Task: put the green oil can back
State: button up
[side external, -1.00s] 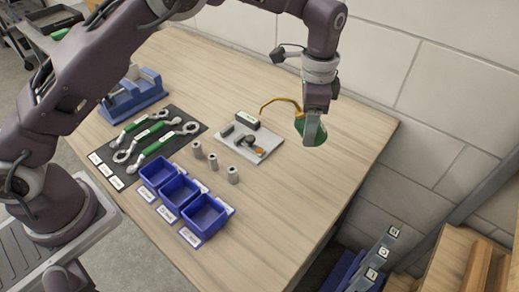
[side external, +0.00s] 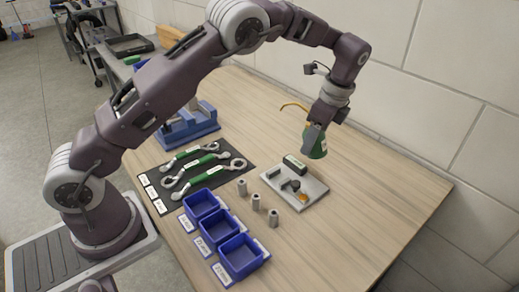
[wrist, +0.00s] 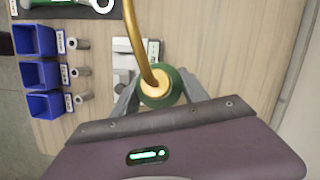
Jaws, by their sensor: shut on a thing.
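The green oil can (side external: 320,147) has a thin, curved brass spout that points left in the side view. My gripper (side external: 313,143) is shut on the can's body and holds it upright, apparently above the table. In the side view it shows just behind the grey tray (side external: 316,194). In the wrist view the can (wrist: 178,92) is seen from above, between the fingers of my gripper (wrist: 155,100), with its spout running up the picture. The can hides part of the tray there. Its underside is hidden.
Blue bins (side external: 240,256), green-handled wrenches (side external: 195,162) on a dark mat and a blue vise (side external: 187,128) are farther left. The right side of the table is clear.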

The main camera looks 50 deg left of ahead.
jog(key=s+a+r+m+t+y, duration=0.15)
jog(key=a+m, duration=0.25)
jog(key=a, duration=0.6)
jog(key=s+a+r+m+t+y, duration=0.15)
jog(key=a+m, duration=0.25)
jog(key=a, duration=0.6)
jog(key=f, duration=1)
jog(key=shift+s+a, duration=0.3)
jog(key=shift+f, duration=0.3)
jog(key=shift+f, duration=0.1)
jog(key=o, duration=1.4)
jog(key=shift+c, duration=0.2)
